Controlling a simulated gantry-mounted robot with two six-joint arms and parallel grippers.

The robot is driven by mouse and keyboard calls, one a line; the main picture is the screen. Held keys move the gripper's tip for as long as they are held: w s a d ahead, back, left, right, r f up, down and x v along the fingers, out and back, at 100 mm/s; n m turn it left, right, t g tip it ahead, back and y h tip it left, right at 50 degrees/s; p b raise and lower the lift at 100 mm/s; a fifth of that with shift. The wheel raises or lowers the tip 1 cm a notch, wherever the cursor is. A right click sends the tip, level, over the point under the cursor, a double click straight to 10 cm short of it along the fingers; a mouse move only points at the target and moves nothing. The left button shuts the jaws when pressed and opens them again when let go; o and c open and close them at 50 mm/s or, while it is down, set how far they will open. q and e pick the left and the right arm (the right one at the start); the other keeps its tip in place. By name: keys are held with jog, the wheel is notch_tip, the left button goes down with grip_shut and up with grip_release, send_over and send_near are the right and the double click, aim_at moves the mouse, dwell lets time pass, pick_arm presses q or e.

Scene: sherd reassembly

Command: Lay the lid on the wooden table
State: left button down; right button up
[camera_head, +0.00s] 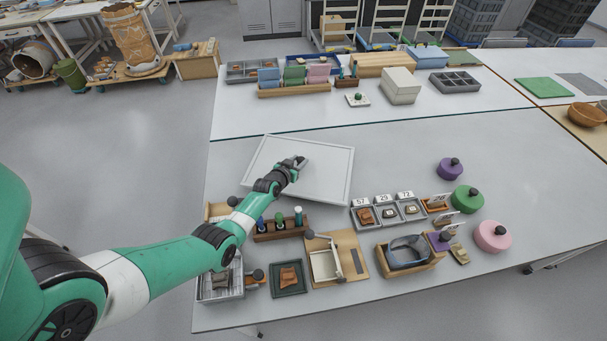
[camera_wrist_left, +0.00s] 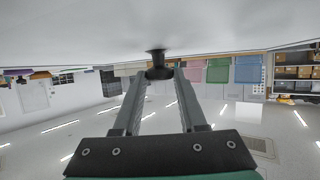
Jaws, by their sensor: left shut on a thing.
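A large pale grey, square, flat lid (camera_head: 325,182) with a raised edge lies under my left gripper (camera_head: 300,162) in the head view. My left gripper is shut on a black knob (camera_wrist_left: 158,65) at about the middle of this pale surface, which fills the top of the upside-down left wrist view. I cannot tell whether the lid touches the grey table or is a little above it. The wooden table (camera_head: 597,142) shows at the far right edge. My right gripper is not in view.
A brown bowl (camera_head: 586,114) stands on the wooden table. Purple (camera_head: 450,168), green (camera_head: 466,199) and pink (camera_head: 492,236) knobbed pots stand at the right. Small trays and a bottle rack (camera_head: 282,232) fill the front. The grey table (camera_head: 540,180) is clear at the right.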

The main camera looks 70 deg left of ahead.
pick_arm(q)
jog(key=shift+f+b, duration=1.7)
jog(key=shift+f, duration=0.25)
jog(key=shift+c, duration=2.3)
grip_release()
jog(key=shift+r+p, duration=0.25)
jog(key=shift+p, duration=0.05)
jog(key=p+v, duration=0.5)
jog(key=v, duration=0.2)
jog(key=shift+w+r, duration=0.1)
jog(key=shift+r, duration=0.05)
jog(key=shift+s+d, duration=0.15)
jog(key=shift+s, duration=0.1)
